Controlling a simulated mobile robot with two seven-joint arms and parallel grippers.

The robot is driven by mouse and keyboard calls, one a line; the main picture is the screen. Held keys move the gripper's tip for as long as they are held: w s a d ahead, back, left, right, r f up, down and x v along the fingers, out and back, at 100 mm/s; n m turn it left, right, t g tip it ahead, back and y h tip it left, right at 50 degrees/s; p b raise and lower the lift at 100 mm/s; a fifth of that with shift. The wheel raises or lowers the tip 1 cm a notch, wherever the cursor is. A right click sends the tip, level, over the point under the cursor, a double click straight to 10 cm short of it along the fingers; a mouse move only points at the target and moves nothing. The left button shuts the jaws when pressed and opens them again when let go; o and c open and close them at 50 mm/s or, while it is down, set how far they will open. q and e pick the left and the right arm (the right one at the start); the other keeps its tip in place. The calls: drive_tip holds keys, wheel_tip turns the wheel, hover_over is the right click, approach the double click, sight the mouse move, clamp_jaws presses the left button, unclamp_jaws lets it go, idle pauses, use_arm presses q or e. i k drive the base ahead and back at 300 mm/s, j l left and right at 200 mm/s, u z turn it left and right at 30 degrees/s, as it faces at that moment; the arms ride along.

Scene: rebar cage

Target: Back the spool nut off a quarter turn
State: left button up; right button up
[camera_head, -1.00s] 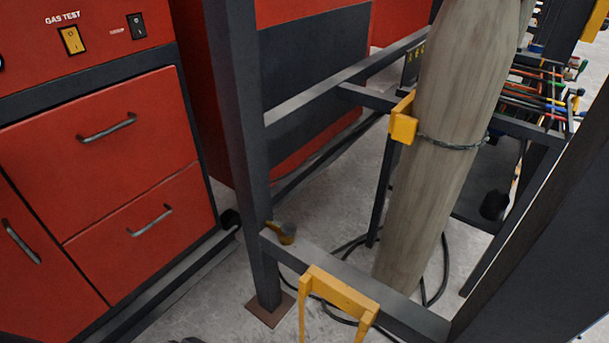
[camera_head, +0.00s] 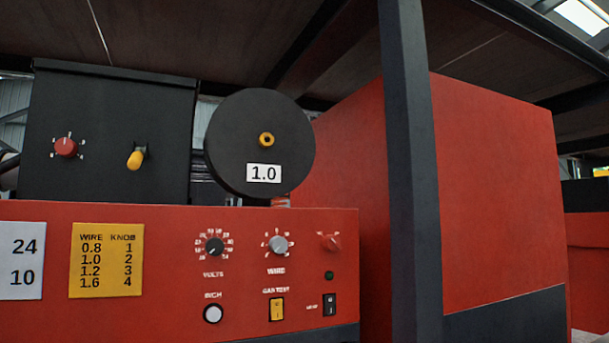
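The spool nut (camera_head: 266,139) is a small yellow hexagonal nut with a dark centre. It sits at the middle of the black round spool (camera_head: 232,130), which carries a white "1.0" label (camera_head: 263,173). The spool stands above the red welding machine's front panel (camera_head: 180,290), right of a black box. The nut is fully visible, with nothing in front of it. Neither of my grippers is in view.
The black box (camera_head: 100,100) has a red knob (camera_head: 65,147) and a yellow-tipped lever (camera_head: 136,158). The panel carries dials, switches and a yellow wire chart (camera_head: 106,260). A dark upright post (camera_head: 412,180) stands right of the spool, before a large red cabinet (camera_head: 490,190).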

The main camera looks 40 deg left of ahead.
sight(268, 136)
drive_tip(key=u, duration=1.6)
